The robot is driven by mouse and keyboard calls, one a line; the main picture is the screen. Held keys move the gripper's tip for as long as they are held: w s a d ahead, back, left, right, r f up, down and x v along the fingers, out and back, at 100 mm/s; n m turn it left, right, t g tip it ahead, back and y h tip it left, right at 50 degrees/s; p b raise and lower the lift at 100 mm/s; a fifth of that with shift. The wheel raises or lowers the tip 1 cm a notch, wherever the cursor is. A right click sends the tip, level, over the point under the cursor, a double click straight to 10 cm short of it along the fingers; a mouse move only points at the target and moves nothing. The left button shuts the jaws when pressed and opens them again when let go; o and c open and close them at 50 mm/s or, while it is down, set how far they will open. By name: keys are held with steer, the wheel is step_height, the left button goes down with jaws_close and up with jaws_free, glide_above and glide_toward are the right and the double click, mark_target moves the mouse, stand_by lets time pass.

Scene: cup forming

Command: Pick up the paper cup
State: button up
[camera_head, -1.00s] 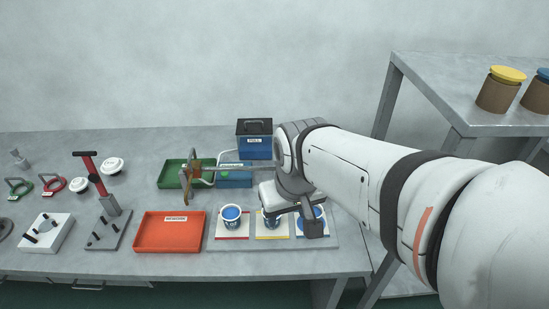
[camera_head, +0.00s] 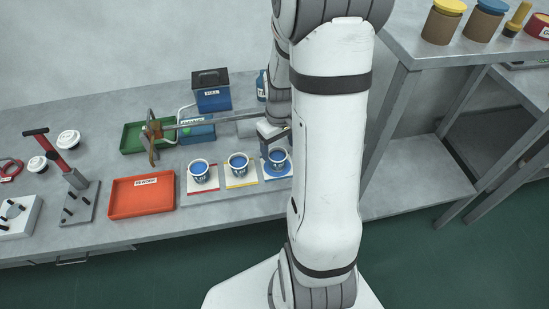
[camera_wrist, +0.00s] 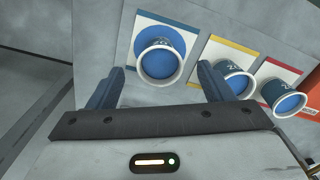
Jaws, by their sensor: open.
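Three white-rimmed paper cups with blue insides and blue sides stand in a row on a grey board. The left cup (camera_head: 200,171) is on a red-edged card, the middle cup (camera_head: 238,164) on a yellow-edged card, and the right cup (camera_head: 277,161) on a blue-edged card. My gripper (camera_head: 272,132) is at the right cup, just behind and above it. In the wrist view my gripper (camera_wrist: 161,70) is open, and the blue-card cup (camera_wrist: 160,62) shows between its fingers. I cannot tell whether they touch it. The middle cup (camera_wrist: 234,84) is partly hidden by one finger.
An orange tray (camera_head: 142,195) lies left of the cups. A green tray (camera_head: 133,138), a blue bin (camera_head: 198,132) and a dark-lidded blue box (camera_head: 211,90) stand behind. A long-handled tool (camera_head: 150,134) reaches over the trays. A higher grey table (camera_head: 400,50) stands right.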

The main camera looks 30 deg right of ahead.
mark_target(277, 155)
steer(key=shift+w+f+p, duration=0.2)
steer(key=shift+w+f, duration=0.05)
steer(key=shift+f, duration=1.15)
steer(key=shift+w+f+p, duration=0.2)
steer(key=shift+f, duration=1.15)
steer(key=c, duration=1.1)
